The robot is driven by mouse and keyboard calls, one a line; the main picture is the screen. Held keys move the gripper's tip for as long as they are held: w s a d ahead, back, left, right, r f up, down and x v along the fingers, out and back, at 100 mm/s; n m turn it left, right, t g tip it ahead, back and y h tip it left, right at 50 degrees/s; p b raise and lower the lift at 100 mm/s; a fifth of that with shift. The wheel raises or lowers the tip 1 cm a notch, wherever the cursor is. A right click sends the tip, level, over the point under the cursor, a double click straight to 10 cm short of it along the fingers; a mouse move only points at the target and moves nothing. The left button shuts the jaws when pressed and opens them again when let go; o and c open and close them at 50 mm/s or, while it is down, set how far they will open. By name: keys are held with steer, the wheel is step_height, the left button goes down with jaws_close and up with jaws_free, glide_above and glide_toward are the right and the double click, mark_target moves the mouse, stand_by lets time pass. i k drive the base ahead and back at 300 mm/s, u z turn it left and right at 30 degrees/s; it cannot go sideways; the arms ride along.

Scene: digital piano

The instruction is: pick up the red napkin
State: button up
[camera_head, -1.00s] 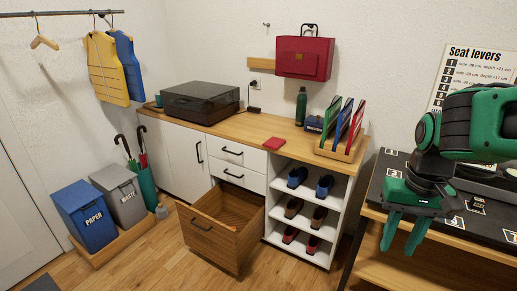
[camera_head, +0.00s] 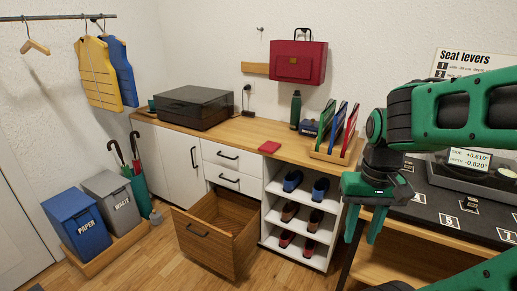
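The red napkin (camera_head: 269,147) is a small flat folded square. The napkin is fully in view.
A wooden drawer (camera_head: 212,237) stands open below the counter. A wooden rack (camera_head: 333,154) with several folders, a green bottle (camera_head: 295,109) and a dark turntable (camera_head: 197,107) stand on the counter. A red bag (camera_head: 298,62) hangs above. The counter around the napkin is clear.

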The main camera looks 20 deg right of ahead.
mark_target(270, 147)
steer(key=i, duration=0.85)
steer(key=z, duration=0.05)
